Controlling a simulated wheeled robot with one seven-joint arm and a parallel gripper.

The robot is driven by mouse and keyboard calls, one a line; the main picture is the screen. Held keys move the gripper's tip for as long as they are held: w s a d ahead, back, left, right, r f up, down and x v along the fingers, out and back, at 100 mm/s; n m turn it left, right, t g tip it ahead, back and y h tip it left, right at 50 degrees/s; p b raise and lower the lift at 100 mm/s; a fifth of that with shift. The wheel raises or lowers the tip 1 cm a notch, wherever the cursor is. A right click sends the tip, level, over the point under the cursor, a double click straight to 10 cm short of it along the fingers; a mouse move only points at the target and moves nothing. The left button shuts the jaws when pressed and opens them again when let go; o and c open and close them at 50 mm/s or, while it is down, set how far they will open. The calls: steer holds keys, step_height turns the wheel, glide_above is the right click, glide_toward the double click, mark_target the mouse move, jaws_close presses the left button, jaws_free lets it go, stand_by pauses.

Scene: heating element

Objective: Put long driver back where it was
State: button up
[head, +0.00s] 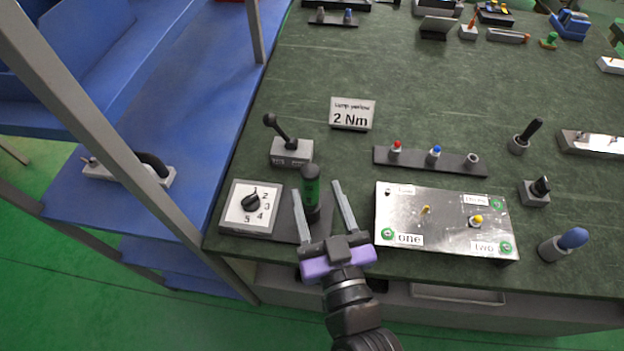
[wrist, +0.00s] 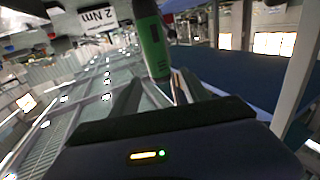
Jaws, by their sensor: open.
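A green tool with a black top (head: 311,187), which looks like the long driver, stands upright at the dark plate beside the dial. It also shows in the wrist view (wrist: 153,48), just ahead of my fingers. My gripper (head: 318,190) is open, with one finger on each side of the green tool and visible gaps between. The tool's lower end is partly hidden, so I cannot tell how it is seated.
The numbered dial box (head: 238,219) is left of my gripper. A metal panel (head: 440,239) marked "one" and "two" is on the right. A black lever (head: 280,130) and a "2 Nm" sign (head: 352,115) stand behind. A blue shelf (head: 160,80) with grey posts borders the left.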

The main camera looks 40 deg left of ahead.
steer(key=b+v, duration=0.1)
steer(key=v, duration=0.6)
steer(key=shift+a, duration=0.1)
steer(key=s+d+f+m+t+h, duration=0.1)
steer(key=d+f+m+t+h, duration=0.2)
steer(key=d, duration=0.8)
steer(key=s+d+f+m+t+h, duration=0.1)
steer(key=s+d+f+m+h, duration=0.2)
steer(key=d, duration=0.8)
steer(key=s+d+r+m+h, duration=0.2)
steer(key=s+d+m+h, duration=0.2)
steer(key=s+d+h, duration=0.4)
steer(key=s+d, duration=0.2)
steer(key=s, duration=0.1)
steer(key=shift+s+d+m+h, duration=0.3)
steer(key=shift+d+m, duration=0.05)
steer(key=shift+m, duration=0.05)
